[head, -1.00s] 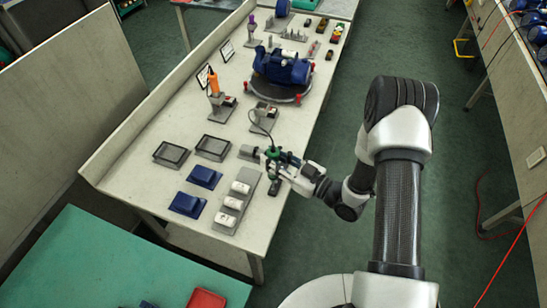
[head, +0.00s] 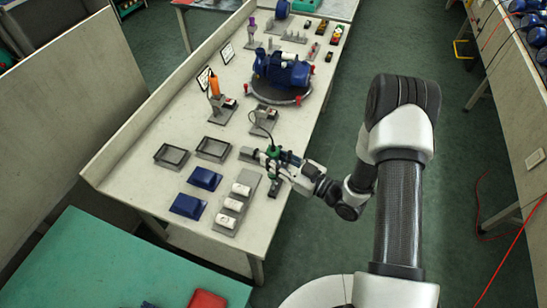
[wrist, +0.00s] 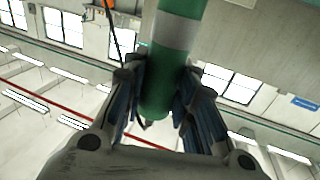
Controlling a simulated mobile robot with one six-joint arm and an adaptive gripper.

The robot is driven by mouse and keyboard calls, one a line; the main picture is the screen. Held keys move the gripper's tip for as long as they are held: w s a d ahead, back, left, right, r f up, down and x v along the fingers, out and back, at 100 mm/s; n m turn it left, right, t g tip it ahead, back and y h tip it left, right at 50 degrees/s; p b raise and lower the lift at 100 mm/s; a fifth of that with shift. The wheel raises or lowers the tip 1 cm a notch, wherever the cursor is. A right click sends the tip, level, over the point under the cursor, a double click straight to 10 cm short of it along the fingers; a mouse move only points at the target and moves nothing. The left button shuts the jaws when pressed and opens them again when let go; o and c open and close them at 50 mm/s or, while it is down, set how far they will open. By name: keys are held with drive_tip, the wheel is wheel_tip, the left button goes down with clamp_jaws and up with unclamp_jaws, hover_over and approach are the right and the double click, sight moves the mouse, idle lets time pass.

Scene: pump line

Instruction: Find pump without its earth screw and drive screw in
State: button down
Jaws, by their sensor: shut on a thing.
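A blue pump (head: 283,68) sits on a dark round turntable (head: 285,97) with red clamps, in the middle of the long bench. Its earth screw point is too small to make out. My gripper (head: 273,166) is over the near part of the bench, well short of the pump. It is shut on a green and dark screwdriver (head: 272,152) with a cable. In the wrist view, my gripper (wrist: 157,100) has its fingers on both sides of the green tool body (wrist: 175,65), which has a grey band. No screw can be made out at its tip.
An orange-handled driver (head: 214,85) and a purple-handled one (head: 252,24) stand in holders. Small parts and another blue pump item (head: 283,9) are farther back.

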sight(278, 153)
drive_tip(key=shift+r+p, duration=1)
drive_tip(key=shift+r, duration=0.7)
